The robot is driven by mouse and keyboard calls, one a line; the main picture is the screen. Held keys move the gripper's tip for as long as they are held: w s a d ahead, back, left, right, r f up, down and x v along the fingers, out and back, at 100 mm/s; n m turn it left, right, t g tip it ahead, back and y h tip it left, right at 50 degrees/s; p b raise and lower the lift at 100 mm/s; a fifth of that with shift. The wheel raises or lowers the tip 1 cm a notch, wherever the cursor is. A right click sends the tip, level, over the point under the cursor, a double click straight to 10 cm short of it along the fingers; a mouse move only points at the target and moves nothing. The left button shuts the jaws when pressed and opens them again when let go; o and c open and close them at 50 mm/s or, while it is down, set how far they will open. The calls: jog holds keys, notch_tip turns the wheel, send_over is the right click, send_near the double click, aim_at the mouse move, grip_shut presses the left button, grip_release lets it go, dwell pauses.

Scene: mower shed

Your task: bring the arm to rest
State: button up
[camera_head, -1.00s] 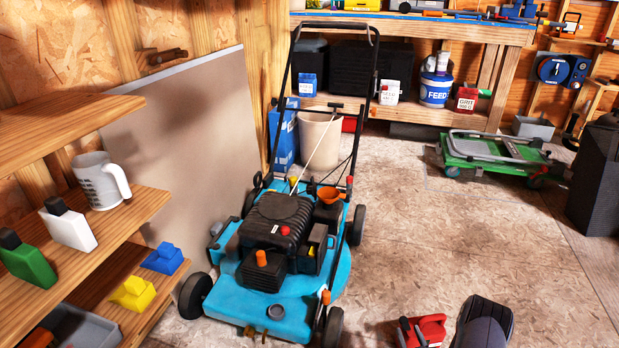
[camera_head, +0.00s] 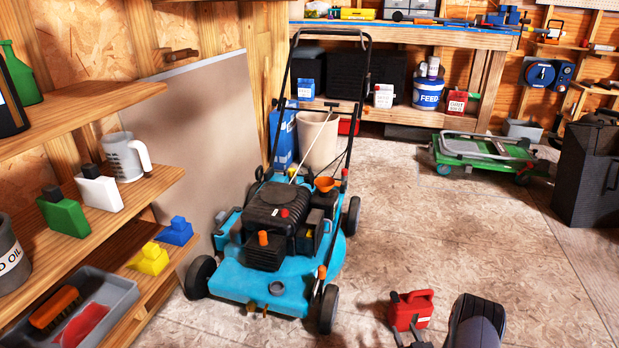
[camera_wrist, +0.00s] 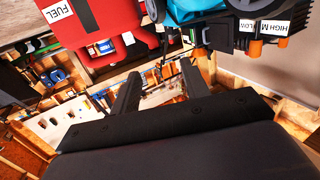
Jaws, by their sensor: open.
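My arm (camera_head: 476,322) shows as a dark rounded link at the bottom right of the head view. In the wrist view, which looks upside down, the two dark fingers of my gripper (camera_wrist: 160,74) stand apart with nothing between them. A red can marked FUEL (camera_wrist: 100,25) hangs at the top of that view, beyond the fingers. In the head view the red fuel can (camera_head: 412,309) stands on the floor, left of my arm. The blue mower (camera_head: 275,280) stands on the floor further left.
Wooden shelves (camera_head: 150,196) on the left hold a jug, bottles and a grey tray (camera_head: 112,300). A workbench (camera_head: 440,36) stands at the back. A green folded cart (camera_head: 480,155) and a dark cabinet (camera_head: 590,175) are at right. The floor between is clear.

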jog(key=a+f+n+g, duration=0.2)
jog(key=a+f, duration=0.1)
jog(key=a+f+n+g+y+p, duration=0.1)
jog(key=a+f+n+g, duration=0.1)
jog(key=a+n+g, duration=0.1)
jog(key=a+f+n+g, duration=0.2)
jog(key=a+f+n, duration=0.1)
jog(key=a, duration=0.1)
jog(key=shift+w+f+g+y, duration=0.25)
jog(key=shift+f+g+y, duration=0.1)
jog(key=shift+g+y, duration=0.05)
jog(key=a+f+n+g, duration=0.1)
jog(key=s+f+n+g+p, duration=0.1)
jog(key=shift+s+a+n+g+h, duration=0.15)
jog(key=shift+a+n+g+h, duration=0.15)
jog(key=shift+a+n+h, duration=0.1)
jog(key=shift+s+a+f+n+g+h, duration=0.15)
jog(key=shift+s+f+n+g+h, duration=0.25)
jog(key=shift+n+g, duration=0.25)
jog(key=shift+s+a+f+n+g+h, duration=0.15)
jog(key=shift+s+f+n+g+h, duration=0.2)
jog(key=shift+n, duration=0.4)
jog(key=shift+r, duration=0.15)
